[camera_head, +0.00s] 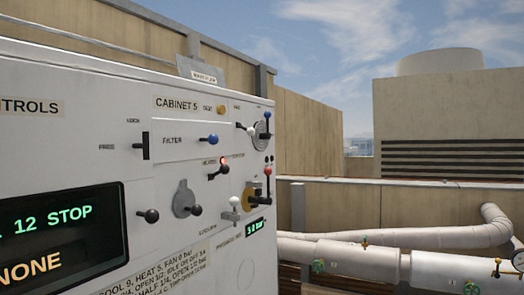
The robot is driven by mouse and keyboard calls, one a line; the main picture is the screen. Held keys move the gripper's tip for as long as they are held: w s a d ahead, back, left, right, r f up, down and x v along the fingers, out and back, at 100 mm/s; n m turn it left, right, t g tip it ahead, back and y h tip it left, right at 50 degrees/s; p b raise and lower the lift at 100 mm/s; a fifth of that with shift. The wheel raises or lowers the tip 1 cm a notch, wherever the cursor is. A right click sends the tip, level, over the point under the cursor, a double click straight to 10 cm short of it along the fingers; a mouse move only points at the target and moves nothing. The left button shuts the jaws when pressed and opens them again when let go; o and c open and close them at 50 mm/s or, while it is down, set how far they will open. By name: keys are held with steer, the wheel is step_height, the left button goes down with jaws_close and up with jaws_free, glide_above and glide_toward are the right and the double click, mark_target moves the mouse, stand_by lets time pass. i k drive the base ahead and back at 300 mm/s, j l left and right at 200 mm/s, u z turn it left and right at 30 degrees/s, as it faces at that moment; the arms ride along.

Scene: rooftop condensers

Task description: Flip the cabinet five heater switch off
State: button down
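The cabinet 5 control panel (170,112) is a white box face on the left, seen at an angle. The heater switch (219,173) is a small lever with a dark round knob, in the middle right of the panel under a small "HEATER" label. Its knob points up and to the right. A small red lamp (223,160) just above it looks lit. My gripper is not in view, and nothing covers the switch.
Nearby on the panel are a blue-knobbed filter lever (209,139), a grey plate (184,198) with dark-knobbed levers beside it, and a red-knobbed lever (267,171). A display (55,232) is at lower left. Insulated pipes (360,262) run along the right.

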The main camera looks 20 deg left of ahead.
mark_target(224, 169)
steer(key=i, duration=2.9)
steer(key=l+u, duration=0.4)
steer(key=u, duration=0.15)
steer(key=i, duration=0.05)
